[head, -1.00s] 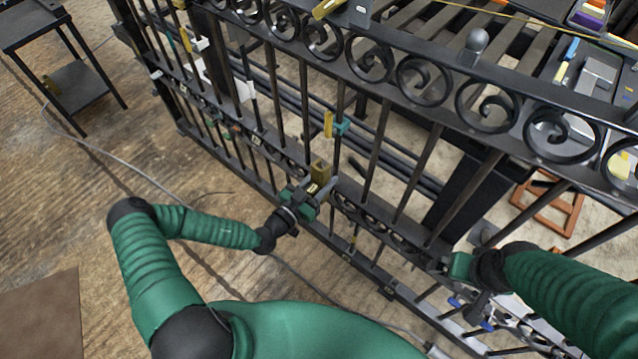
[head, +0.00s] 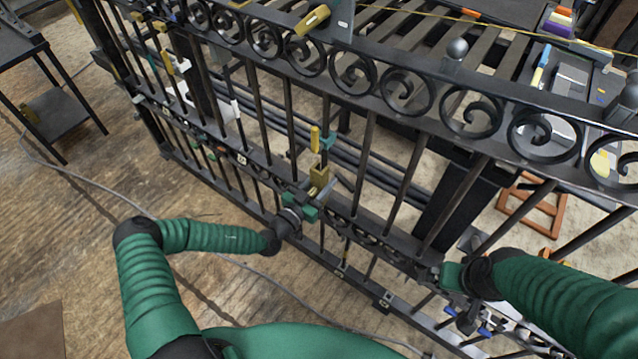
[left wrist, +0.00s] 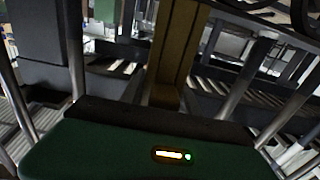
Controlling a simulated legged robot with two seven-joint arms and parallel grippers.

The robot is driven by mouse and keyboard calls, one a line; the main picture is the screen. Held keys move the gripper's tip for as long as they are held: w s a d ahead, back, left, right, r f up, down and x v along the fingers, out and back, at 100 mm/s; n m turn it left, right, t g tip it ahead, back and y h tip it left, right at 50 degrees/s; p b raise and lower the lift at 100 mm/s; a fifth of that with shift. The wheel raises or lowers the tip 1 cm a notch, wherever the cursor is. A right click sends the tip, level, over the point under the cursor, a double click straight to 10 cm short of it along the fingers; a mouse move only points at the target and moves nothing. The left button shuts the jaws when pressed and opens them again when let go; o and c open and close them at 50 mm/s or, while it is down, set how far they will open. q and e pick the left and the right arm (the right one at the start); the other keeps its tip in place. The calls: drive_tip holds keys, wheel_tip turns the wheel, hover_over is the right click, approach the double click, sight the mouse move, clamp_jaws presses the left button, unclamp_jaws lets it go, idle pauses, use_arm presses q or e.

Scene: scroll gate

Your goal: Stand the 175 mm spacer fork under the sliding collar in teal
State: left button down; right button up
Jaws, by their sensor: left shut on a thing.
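My left gripper (head: 308,203) is shut on the brass-coloured spacer fork (head: 319,178) at the front of the black gate. The fork stands roughly upright in the jaws. It also shows in the left wrist view (left wrist: 176,52), rising beyond the green gripper body. The teal collar (head: 329,140) sits on a gate bar just above the fork, with a yellow piece (head: 315,139) at its left. The fork's top is close below the yellow piece; whether they touch is unclear. My right gripper (head: 452,277) is at the gate's lower right, its jaws hidden.
The black gate (head: 393,92) with scrolls and close bars crosses the view. Other coloured fittings (head: 168,64) sit on bars at left. A dark side table (head: 58,110) stands far left. An orange-brown frame (head: 532,205) lies behind the gate. The wooden floor in front is mostly clear.

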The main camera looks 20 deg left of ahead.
use_arm(q)
drive_tip(key=shift+w+d+r, duration=0.2)
drive_tip(key=shift+w+r, duration=0.15)
drive_tip(key=shift+w, duration=0.25)
drive_tip(key=shift+w+d+r, duration=0.2)
drive_tip(key=shift+w+r, duration=0.15)
drive_tip(key=shift+w, duration=0.1)
use_arm(e)
drive_tip(key=shift+s+a+r, duration=0.25)
drive_tip(key=shift+s+a, duration=0.15)
drive_tip(key=shift+s, duration=0.15)
use_arm(q)
drive_tip(key=shift+w+d+f, duration=0.25)
drive_tip(key=shift+w+d, duration=0.1)
drive_tip(key=shift+w, duration=0.15)
use_arm(e)
drive_tip(key=shift+w+d+f, duration=0.25)
drive_tip(key=shift+w+d, duration=0.1)
drive_tip(key=shift+w, duration=0.05)
use_arm(q)
drive_tip(key=shift+s+f+b, duration=0.1)
drive_tip(key=shift+f+b, duration=0.15)
drive_tip(key=shift+b, duration=0.05)
use_arm(e)
drive_tip(key=shift+s+f, duration=0.1)
use_arm(q)
drive_tip(key=c, duration=0.8)
unclamp_jaws()
drive_tip(key=shift+f, duration=0.1)
